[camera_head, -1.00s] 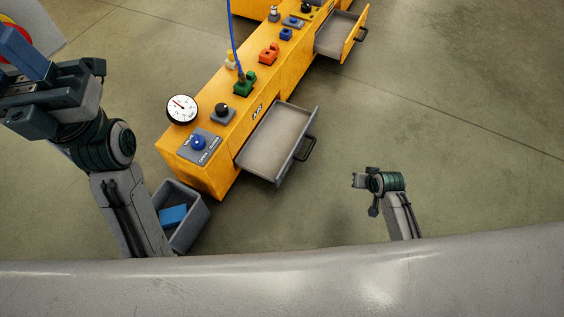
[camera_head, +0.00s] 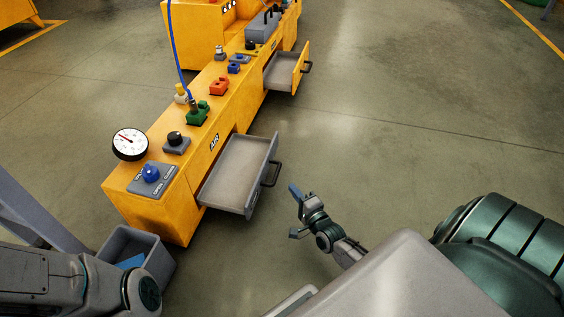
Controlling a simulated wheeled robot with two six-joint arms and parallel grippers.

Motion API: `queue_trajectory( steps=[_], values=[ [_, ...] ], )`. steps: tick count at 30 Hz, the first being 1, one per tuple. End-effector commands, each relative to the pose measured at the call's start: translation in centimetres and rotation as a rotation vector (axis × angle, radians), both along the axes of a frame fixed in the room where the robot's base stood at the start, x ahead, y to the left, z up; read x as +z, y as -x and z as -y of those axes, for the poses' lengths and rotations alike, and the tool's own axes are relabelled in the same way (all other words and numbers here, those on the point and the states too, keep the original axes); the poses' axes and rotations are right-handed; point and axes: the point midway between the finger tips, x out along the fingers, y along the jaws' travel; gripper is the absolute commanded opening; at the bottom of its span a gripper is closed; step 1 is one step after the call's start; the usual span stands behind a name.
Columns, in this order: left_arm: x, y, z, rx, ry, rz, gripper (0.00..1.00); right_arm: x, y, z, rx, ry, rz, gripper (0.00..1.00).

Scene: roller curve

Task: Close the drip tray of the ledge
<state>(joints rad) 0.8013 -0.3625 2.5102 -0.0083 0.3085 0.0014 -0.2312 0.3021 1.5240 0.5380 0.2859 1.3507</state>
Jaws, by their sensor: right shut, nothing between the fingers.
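The ledge (camera_head: 174,207) is a long yellow bench running from lower left to upper middle. A grey open tray (camera_head: 226,203) with a dark handle (camera_head: 271,173) sticks out of its near side, well pulled out and empty. A second drawer (camera_head: 302,66) with a yellow front also stands open farther along. No label tells which is the drip tray; the grey one looks like it. My right gripper (camera_head: 294,190) is shut and empty, to the right of and nearer than the handle, apart from it. My left gripper is out of view.
A gauge (camera_head: 129,144), a blue knob (camera_head: 151,173), a black knob (camera_head: 175,138), and green (camera_head: 197,112) and orange (camera_head: 219,87) fittings sit on the ledge. A grey bin (camera_head: 155,262) holding something blue stands at its near end. The floor right of the trays is clear.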

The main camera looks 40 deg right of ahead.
Motion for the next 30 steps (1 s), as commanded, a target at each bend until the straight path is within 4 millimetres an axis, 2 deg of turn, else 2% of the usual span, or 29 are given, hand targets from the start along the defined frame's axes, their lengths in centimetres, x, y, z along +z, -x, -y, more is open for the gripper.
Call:
queue_trajectory(
  steps=[3,12,19,30],
  values=[
    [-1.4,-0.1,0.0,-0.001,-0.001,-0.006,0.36,-0.4,-2.5,0.2,0.000,0.001,0.003,0.00],
    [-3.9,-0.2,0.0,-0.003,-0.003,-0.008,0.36,-0.3,-8.7,0.5,0.000,0.001,0.001,0.00],
    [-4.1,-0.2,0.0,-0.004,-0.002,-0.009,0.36,-0.1,-10.8,-1.6,0.000,0.001,-0.001,0.00],
    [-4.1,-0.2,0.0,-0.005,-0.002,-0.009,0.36,-0.1,-11.2,-2.0,0.001,0.003,-0.003,0.00]
  ],
)
